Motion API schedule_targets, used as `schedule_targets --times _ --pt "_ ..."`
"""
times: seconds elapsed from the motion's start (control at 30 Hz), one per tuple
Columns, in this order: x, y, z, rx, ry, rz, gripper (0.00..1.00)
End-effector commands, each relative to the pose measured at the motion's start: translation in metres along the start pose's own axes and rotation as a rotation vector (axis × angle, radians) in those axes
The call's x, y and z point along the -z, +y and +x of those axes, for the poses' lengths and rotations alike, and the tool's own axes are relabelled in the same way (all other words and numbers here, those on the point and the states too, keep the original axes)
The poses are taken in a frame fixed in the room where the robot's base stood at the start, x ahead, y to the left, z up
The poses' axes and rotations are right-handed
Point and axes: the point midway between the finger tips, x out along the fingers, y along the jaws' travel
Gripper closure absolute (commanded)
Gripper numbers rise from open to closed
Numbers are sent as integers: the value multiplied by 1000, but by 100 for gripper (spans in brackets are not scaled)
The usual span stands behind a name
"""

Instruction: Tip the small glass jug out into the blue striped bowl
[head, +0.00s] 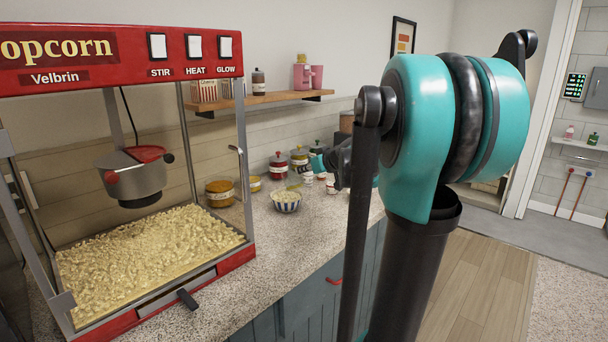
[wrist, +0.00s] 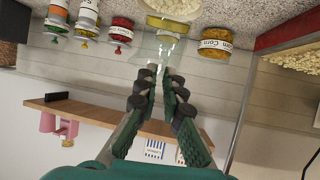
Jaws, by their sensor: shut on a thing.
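The blue striped bowl (head: 286,203) stands upright on the speckled counter in the head view, with pale contents inside. My gripper (wrist: 160,75) is shut on the small glass jug (wrist: 158,46), a clear vessel at its fingertips in the wrist view. In the head view my gripper (head: 318,163) is small and partly hidden by my arm, a little above and to the right of the bowl. I cannot clearly make out the jug there.
The popcorn machine (head: 150,230) fills the left. A wooden shelf (head: 262,101) runs above. The front counter is clear.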

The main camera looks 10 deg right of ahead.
Motion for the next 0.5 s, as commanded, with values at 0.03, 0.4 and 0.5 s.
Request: schedule_targets --times 0.03,0.4,0.5 --pt "3 -1 -1 1 -22 -1 100" --pt "18 -1 7 1 -224 -2 100" --pt "22 -1 10 1 -280 -2 100"
